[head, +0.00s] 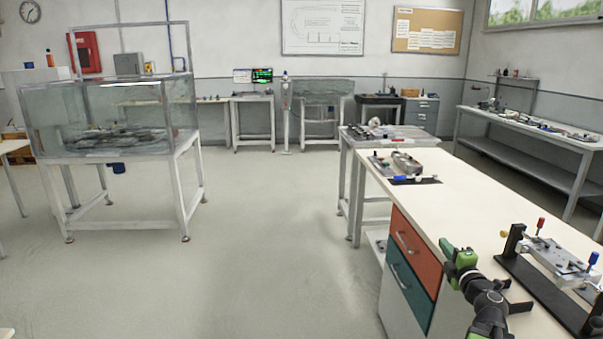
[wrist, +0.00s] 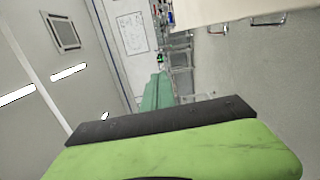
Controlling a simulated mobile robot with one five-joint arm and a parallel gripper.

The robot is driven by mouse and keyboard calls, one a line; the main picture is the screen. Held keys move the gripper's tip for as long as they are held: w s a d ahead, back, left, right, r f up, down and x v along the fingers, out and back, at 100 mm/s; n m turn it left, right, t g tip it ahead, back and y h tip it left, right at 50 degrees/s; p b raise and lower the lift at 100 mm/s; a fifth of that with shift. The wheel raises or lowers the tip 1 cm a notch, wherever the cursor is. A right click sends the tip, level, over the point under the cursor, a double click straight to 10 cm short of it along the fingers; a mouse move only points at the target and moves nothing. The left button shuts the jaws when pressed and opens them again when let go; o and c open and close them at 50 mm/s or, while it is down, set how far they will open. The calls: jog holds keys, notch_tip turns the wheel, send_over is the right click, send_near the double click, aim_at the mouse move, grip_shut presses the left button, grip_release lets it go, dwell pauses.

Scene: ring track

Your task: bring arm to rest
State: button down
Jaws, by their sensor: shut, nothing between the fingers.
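My arm (head: 489,305) shows at the lower right of the head view, beside the pale workbench top and near its left front edge. My green and black gripper (head: 448,248) is at its upper end, in front of the orange and teal drawers in the picture. In the wrist view my gripper (wrist: 158,88) is shut and empty, with green parts filling the bottom. The wrist view is tilted, with ceiling lights at the left and the room beyond.
The workbench (head: 480,190) carries a metal fixture on a black stand (head: 560,262) close to my arm's right. A small clamp fixture (head: 405,165) sits at its far end. A glass tank on a white frame (head: 110,115) stands left. The floor (head: 250,240) between is clear.

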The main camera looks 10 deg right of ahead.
jog(key=w+a+r+m, duration=0.1)
jog(key=w+a+m, duration=0.1)
jog(key=w+a, duration=0.5)
jog(key=w+a+r+m, duration=0.1)
jog(key=w+a+m, duration=0.15)
jog(key=a, duration=0.95)
jog(key=s+a+f+m+g+h, duration=0.1)
jog(key=s+a+f+m+g, duration=0.1)
jog(key=a+f+m+g, duration=0.55)
jog(key=s+a+f+m+g, duration=0.2)
jog(key=a+f+m, duration=0.15)
jog(key=f, duration=0.75)
jog(key=s+a+f+m+g+y, duration=0.1)
jog(key=s+a+f+g, duration=0.2)
jog(key=s, duration=0.2)
jog(key=s+a+f+g+y, duration=0.2)
jog(key=s+f+g, duration=0.15)
jog(key=s, duration=0.25)
jog(key=s+a+g+p, duration=0.1)
jog(key=s+a+g, duration=0.15)
jog(key=s, duration=0.35)
notch_tip(320, 180, up, 19)
jog(key=p, duration=1.9)
jog(key=shift+w+y, duration=0.15)
jog(key=shift+y, duration=0.15)
jog(key=shift+d+t, duration=0.1)
jog(key=shift+t, duration=0.15)
